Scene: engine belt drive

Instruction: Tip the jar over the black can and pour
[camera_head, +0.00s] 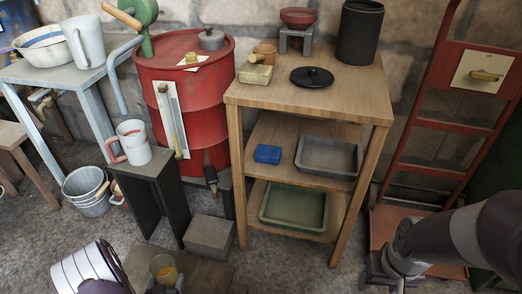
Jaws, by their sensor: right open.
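The black can (360,32) stands upright and open at the back right of the wooden shelf unit's top. A small glass jar with yellow-orange contents (165,268) is low at the bottom left, over a brown board. Dark parts lie close under the jar; I cannot tell whether they are my left gripper's fingers, or whether they touch it. My right gripper (385,275) is open and empty at the lower right, far from the can, and partly cut off by the frame edge.
The shelf unit (310,95) also holds a black lid (312,77), a red bowl on a stand (298,20) and trays. A red drum (207,130) stands left of it. A red hand truck (430,130) leans at the right.

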